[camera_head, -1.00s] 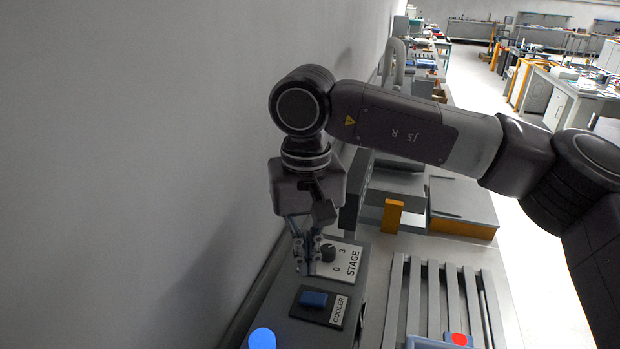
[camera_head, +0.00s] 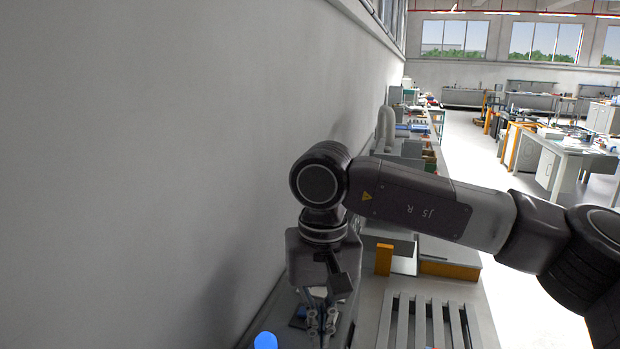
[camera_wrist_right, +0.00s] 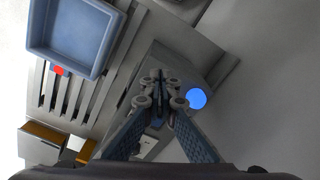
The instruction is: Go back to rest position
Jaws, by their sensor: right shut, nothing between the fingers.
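My right gripper (camera_head: 320,325) hangs pointing down over the control panel beside the wall in the head view. Its fingers are shut with nothing between them. In the right wrist view the closed fingertips (camera_wrist_right: 158,92) sit in front of the panel, close to a round blue thing (camera_wrist_right: 196,98). The blue thing (camera_head: 265,341) also shows at the bottom edge of the head view, left of the gripper. The gripper mostly hides the panel's knob and label. My left gripper is in neither view.
A grey wall (camera_head: 150,170) runs along the left, close to my right gripper. A slatted grey rack (camera_head: 420,320) lies to the right of it. A blue-grey tray (camera_wrist_right: 75,35) shows in the right wrist view. Benches (camera_head: 565,155) stand far off at the right.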

